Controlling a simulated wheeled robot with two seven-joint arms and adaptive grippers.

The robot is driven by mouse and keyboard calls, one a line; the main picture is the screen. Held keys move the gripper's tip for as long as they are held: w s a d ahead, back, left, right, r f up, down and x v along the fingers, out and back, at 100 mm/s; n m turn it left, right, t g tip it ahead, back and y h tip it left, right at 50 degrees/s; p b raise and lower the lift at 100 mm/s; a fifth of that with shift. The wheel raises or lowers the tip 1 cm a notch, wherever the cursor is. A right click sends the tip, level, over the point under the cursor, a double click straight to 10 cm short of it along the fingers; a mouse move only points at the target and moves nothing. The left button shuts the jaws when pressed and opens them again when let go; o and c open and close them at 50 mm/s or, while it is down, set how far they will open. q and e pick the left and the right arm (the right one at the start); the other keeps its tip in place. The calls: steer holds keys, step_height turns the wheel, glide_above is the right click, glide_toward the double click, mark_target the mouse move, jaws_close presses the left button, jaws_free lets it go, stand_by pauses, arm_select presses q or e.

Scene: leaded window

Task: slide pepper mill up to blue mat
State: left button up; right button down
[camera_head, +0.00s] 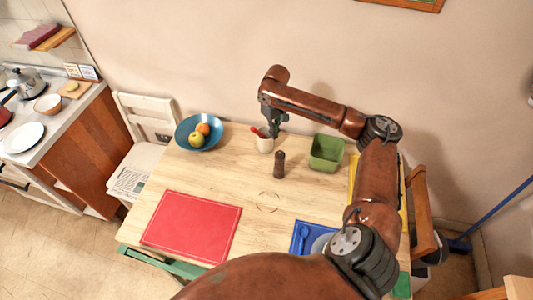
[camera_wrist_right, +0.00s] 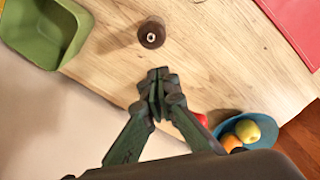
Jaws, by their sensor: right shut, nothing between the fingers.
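The dark brown pepper mill (camera_head: 279,164) stands upright on the wooden table. In the right wrist view the pepper mill (camera_wrist_right: 152,33) is seen from above, just beyond the fingertips and apart from them. My right gripper (camera_head: 274,133) is shut and empty, above the table behind the pepper mill; its closed fingers (camera_wrist_right: 159,85) show in the wrist view. The blue mat (camera_head: 305,238) lies at the table's front, right of the middle, with a blue spoon and a pale round dish on it. My arm hides part of it. My left gripper is not in view.
A blue bowl of fruit (camera_head: 187,139) is at left, a green square bowl (camera_head: 326,165) at right. A red mat (camera_head: 191,225) lies front left. Bare table (camera_head: 262,212) lies between pepper mill and blue mat.

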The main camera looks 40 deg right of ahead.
mark_target(279, 164)
step_height(279, 164, down, 18)
steer(key=shift+f+b, duration=0.25)
steer(key=shift+b, duration=0.7)
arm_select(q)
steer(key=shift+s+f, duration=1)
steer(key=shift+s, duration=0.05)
arm_select(e)
steer(key=shift+f, duration=0.65)
